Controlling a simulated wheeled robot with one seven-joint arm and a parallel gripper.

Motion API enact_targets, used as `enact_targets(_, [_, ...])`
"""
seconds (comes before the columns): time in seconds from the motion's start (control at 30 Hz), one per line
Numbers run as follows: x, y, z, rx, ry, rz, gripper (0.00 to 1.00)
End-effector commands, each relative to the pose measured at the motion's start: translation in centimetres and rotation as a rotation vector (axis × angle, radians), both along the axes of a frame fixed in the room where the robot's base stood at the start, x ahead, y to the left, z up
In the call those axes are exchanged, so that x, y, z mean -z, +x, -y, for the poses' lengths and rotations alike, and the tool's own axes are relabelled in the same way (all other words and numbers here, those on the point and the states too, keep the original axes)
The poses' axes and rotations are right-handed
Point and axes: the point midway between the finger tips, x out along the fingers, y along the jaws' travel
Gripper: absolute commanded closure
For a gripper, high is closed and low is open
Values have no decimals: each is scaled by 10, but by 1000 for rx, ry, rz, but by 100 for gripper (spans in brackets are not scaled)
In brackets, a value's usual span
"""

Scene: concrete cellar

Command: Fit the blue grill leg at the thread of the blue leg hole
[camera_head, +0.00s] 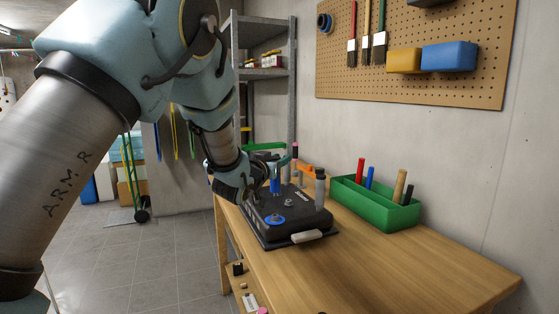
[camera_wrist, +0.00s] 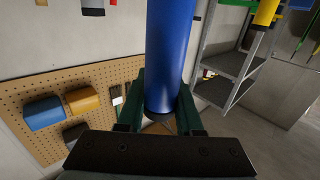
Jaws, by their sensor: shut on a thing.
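The blue grill leg (camera_wrist: 170,55) is a blue cylinder held between the green fingers of my gripper (camera_wrist: 160,105) in the wrist view. In the head view the blue leg (camera_head: 275,183) hangs roughly upright over the far left part of the black grill body (camera_head: 262,232); I cannot tell whether its lower end touches it. The blue leg hole (camera_head: 275,219) is a blue ring with a darker centre at the grill's near left corner, uncovered and apart from the leg. My gripper (camera_head: 281,163) is partly hidden by my wrist.
A grey leg (camera_head: 320,188) stands at the grill's right side. An orange part (camera_head: 304,169) shows behind it. A white piece (camera_head: 307,236) is at the grill's near edge. A green box (camera_head: 375,208) with coloured handles stands right. The wooden table (camera_head: 400,265) is clear in front.

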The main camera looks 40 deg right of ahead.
Motion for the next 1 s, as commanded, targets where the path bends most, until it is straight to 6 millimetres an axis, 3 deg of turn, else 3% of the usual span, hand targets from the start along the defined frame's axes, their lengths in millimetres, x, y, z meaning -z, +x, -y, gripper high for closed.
enact_targets(0.43, [3, 0, -2, 1, 0, -1, 100])
enact_targets(1.0, [49, 0, -2, 0, 0, 0, 100])
